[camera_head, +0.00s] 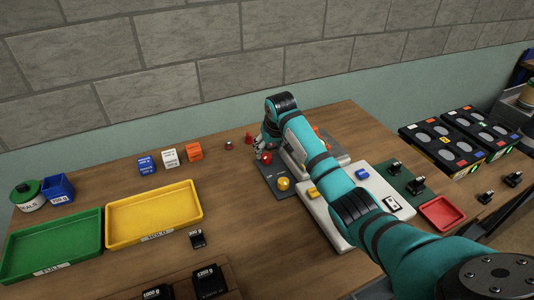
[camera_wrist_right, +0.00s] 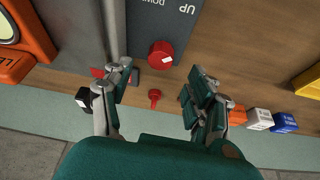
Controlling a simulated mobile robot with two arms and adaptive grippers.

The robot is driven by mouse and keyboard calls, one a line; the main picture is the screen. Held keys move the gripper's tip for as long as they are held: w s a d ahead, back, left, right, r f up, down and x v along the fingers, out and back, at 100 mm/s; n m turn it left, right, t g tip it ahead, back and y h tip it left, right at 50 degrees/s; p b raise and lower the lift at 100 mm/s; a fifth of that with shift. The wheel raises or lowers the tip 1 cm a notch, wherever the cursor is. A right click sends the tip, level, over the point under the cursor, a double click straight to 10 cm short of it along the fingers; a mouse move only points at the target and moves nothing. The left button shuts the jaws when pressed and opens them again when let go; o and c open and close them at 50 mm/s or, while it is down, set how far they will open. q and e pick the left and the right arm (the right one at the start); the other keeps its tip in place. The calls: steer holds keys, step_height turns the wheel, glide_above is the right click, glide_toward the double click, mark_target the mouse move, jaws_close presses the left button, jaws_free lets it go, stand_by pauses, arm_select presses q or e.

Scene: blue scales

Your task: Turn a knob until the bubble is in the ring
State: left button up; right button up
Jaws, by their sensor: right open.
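A red knob (camera_head: 265,157) sits on a dark panel (camera_head: 266,179), above a yellow knob (camera_head: 283,184). In the right wrist view the red knob (camera_wrist_right: 160,54) has a white mark, and the dark panel (camera_wrist_right: 166,22) bears the word "UP". My right gripper (camera_head: 262,142) is by the red knob in the head view. In the wrist view the right gripper (camera_wrist_right: 160,77) is open, its fingers apart on either side and nothing between them touching. I cannot make out a bubble or ring. My left gripper is not in view.
A grey-white scale (camera_head: 325,225) stands right of the panel, partly behind my arm. A small red piece (camera_wrist_right: 155,98) lies near the knob. Blue, white and orange blocks (camera_head: 170,157) stand at the back left. Green (camera_head: 60,238) and yellow (camera_head: 150,207) trays lie left.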

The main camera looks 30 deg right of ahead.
mark_target(267, 156)
steer(key=x, duration=0.4)
steer(key=shift+w+f, duration=0.3)
steer(key=shift+f, duration=0.3)
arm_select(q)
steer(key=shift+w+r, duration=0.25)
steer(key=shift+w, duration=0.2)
arm_select(e)
steer(key=c, duration=1.1)
